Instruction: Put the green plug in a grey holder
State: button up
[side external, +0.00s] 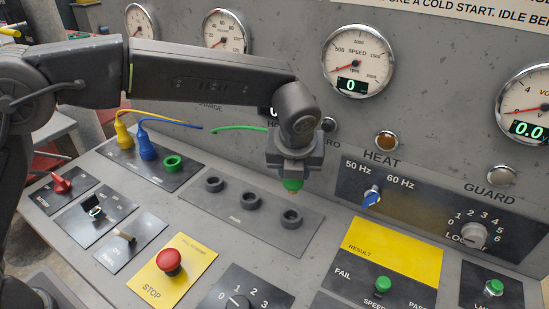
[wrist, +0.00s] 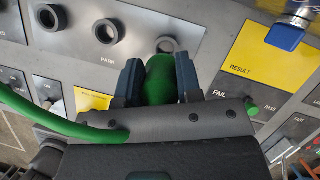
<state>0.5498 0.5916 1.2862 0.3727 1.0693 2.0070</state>
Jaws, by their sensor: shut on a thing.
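The green plug (side external: 292,184) is held between the fingers of my gripper (side external: 293,172), pointing down. It hangs just above the rightmost of three grey holders (side external: 291,217) on the PARK plate; a gap shows between them. The other two grey holders (side external: 252,200) and (side external: 214,184) look empty. In the wrist view the plug (wrist: 160,80) sits between both fingers of my gripper (wrist: 158,75), and the right grey holder (wrist: 166,45) shows just beyond it. The plug's green cable (wrist: 50,122) runs off to the left.
A yellow plug (side external: 123,133) and a blue plug (side external: 147,147) stand in a panel at the left, beside an empty green socket (side external: 173,163). A red STOP button (side external: 170,262) lies in front. The gauge wall rises close behind my gripper.

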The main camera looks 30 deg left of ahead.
jog(key=shift+f, duration=4.3)
jog(key=o, duration=1)
jog(key=v, duration=1.3)
jog(key=shift+r, duration=0.4)
jog(key=shift+s, duration=0.1)
